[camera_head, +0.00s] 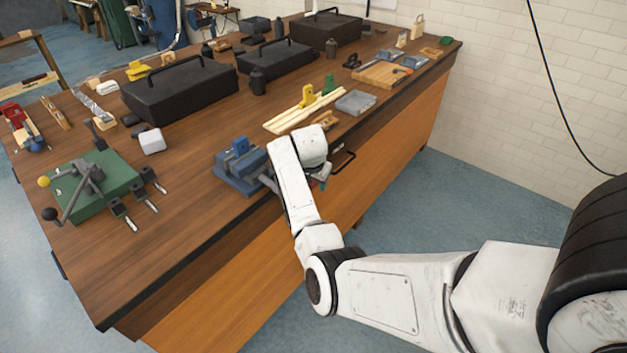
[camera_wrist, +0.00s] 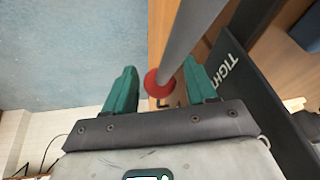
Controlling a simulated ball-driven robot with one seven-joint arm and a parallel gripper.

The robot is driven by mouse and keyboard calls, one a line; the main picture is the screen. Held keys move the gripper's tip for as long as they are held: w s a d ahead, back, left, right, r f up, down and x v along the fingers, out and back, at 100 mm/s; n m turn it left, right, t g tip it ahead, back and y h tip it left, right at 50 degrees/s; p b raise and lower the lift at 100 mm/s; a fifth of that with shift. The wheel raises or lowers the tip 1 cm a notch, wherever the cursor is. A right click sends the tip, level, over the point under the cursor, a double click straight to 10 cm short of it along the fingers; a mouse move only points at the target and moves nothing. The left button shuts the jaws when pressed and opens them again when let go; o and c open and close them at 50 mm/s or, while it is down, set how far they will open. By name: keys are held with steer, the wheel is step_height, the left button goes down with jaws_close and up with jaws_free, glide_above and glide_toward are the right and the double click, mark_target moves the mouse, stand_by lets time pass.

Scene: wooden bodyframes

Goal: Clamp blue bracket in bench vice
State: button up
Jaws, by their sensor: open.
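The blue bench vice (camera_head: 243,178) is mounted near the front edge of the wooden workbench. A brighter blue piece (camera_head: 240,146), possibly the blue bracket, sits upright at its jaws; whether it is clamped I cannot tell. My gripper is beside the vice's front in the head view, largely hidden by my arm. In the wrist view my gripper (camera_wrist: 159,66) is open, with its green fingers apart on either side of a grey bar (camera_wrist: 188,38) with a red end (camera_wrist: 155,84), apparently the vice handle. I cannot tell whether a finger touches it.
Right of the bar, the wrist view shows a dark panel (camera_wrist: 250,90) with lettering like "TIGHT". Black toolboxes (camera_head: 180,92) stand behind the vice. A green fixture (camera_head: 95,185) with levers is left. Pale wooden strips (camera_head: 300,113) lie beyond my arm. The front-left bench top is clear.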

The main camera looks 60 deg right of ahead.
steer(key=shift+r, duration=0.15)
steer(key=v, duration=1)
steer(key=shift+r+b, duration=0.25)
steer(key=shift+b, duration=0.15)
steer(key=shift+a, duration=0.1)
